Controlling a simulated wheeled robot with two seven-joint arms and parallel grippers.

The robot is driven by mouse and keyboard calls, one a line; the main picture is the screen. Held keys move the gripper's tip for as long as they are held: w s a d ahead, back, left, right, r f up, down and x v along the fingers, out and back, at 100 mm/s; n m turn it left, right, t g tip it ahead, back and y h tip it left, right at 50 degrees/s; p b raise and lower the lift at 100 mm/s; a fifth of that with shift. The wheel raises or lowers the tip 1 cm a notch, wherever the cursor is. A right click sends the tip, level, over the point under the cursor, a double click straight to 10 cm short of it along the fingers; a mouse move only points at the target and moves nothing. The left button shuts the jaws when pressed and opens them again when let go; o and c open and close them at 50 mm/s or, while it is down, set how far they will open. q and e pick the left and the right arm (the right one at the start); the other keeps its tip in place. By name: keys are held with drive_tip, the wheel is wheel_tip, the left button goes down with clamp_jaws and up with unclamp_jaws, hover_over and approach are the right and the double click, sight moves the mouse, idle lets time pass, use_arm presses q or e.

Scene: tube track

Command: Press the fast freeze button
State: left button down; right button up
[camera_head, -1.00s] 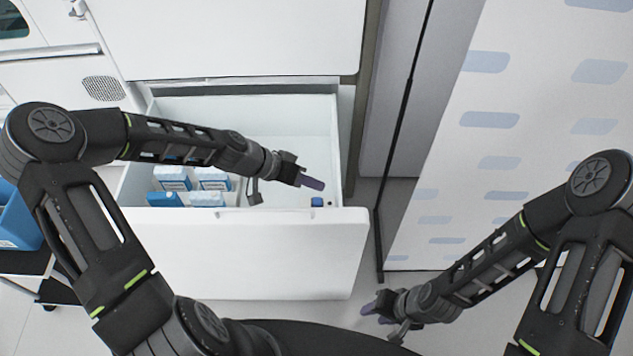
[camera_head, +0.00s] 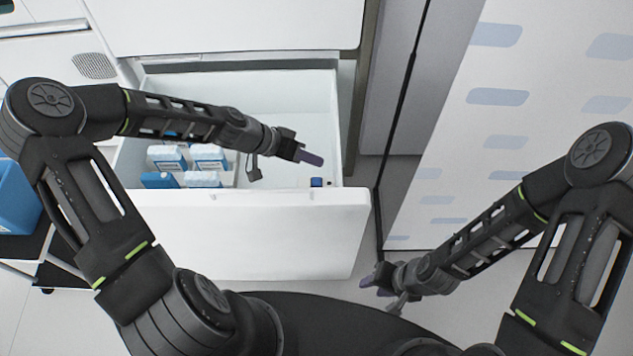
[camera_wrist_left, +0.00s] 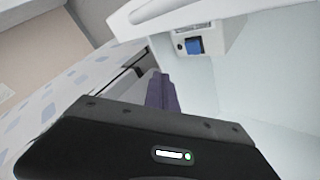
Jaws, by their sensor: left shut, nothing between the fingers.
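A small blue button-like block (camera_head: 316,182) sits at the front right inside corner of the open white drawer (camera_head: 270,225). I cannot read a label on it. It also shows in the left wrist view (camera_wrist_left: 195,46), on a light panel beside a small dark round spot. My left gripper (camera_head: 312,159) is over the drawer, shut and empty, with its purple fingertips just behind the blue block and apart from it. The fingers also show in the left wrist view (camera_wrist_left: 161,93). My right gripper (camera_head: 369,280) is outside the drawer, to the right of its front; its jaw opening is unclear.
Several blue-and-white boxes (camera_head: 208,157) stand in the left part of the drawer, below my left forearm. A white panel with pale blue patches (camera_head: 498,97) stands at the right. A blue bin (camera_head: 15,200) on a dark cart is at the left edge.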

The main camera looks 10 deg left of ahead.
sight(312, 182)
use_arm(q)
wheel_tip(312, 182, down, 6)
drive_tip(key=b, duration=0.4)
idle(1.9)
drive_tip(key=shift+f+b, duration=0.25)
drive_tip(key=shift+b, duration=0.05)
drive_tip(key=shift+s+f, duration=0.1)
